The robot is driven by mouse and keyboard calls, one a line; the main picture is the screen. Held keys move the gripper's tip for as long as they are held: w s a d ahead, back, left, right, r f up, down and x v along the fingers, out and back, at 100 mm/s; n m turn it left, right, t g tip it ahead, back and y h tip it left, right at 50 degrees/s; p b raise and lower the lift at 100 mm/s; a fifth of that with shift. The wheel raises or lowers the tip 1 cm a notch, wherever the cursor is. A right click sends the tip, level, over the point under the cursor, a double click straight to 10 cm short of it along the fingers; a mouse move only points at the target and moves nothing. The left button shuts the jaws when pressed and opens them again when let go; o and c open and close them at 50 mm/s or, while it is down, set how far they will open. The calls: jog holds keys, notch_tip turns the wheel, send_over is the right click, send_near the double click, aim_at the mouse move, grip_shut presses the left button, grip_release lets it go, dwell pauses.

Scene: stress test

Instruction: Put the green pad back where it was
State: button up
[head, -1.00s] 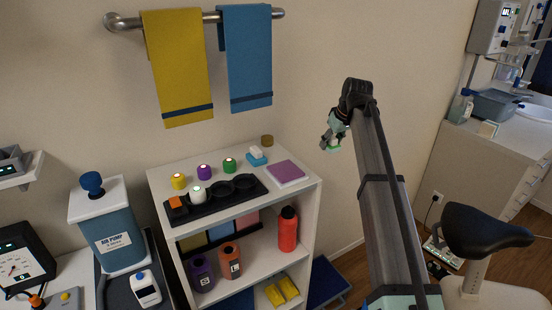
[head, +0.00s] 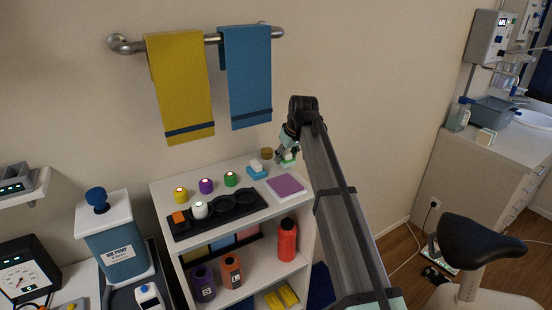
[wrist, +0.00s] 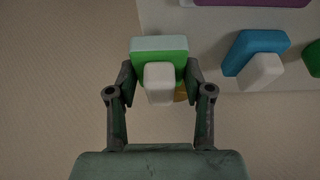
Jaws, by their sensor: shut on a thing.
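The green pad (wrist: 174,45) has a white grip block (wrist: 159,82) on it. In the wrist view it sits between the two fingers of my gripper (wrist: 160,70), which is shut on it. In the head view my gripper (head: 287,150) holds the green pad (head: 289,163) near the back right of the white shelf unit's top (head: 240,173). I cannot tell whether the pad touches the top. A blue pad (head: 257,173) with a white block lies to its left in the head view, and the blue pad (wrist: 245,48) is to its right in the wrist view.
A brown round item (head: 267,153) stands close behind the pad, partly hidden in the wrist view. A purple book-like block (head: 286,186) lies in front. A black tray (head: 225,210) and several coloured pots are further left. Towels (head: 250,80) hang above.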

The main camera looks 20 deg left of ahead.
aim_at(274, 166)
jog(key=a, duration=0.1)
jog(key=s+a+p, duration=0.1)
jog(key=s+a, duration=0.1)
jog(key=shift+a+r, duration=0.15)
jog(key=shift+a, duration=0.1)
jog(key=shift+d+f+p, duration=0.15)
jog(key=shift+f+p, duration=0.4)
jog(key=shift+w+f, duration=0.15)
jog(key=shift+f, duration=0.2)
jog(key=shift+f, duration=0.15)
jog(key=o, duration=1)
jog(key=shift+c, duration=0.2)
jog(key=b+v, duration=0.3)
jog(key=v, duration=0.9)
jog(key=shift+r, duration=0.2)
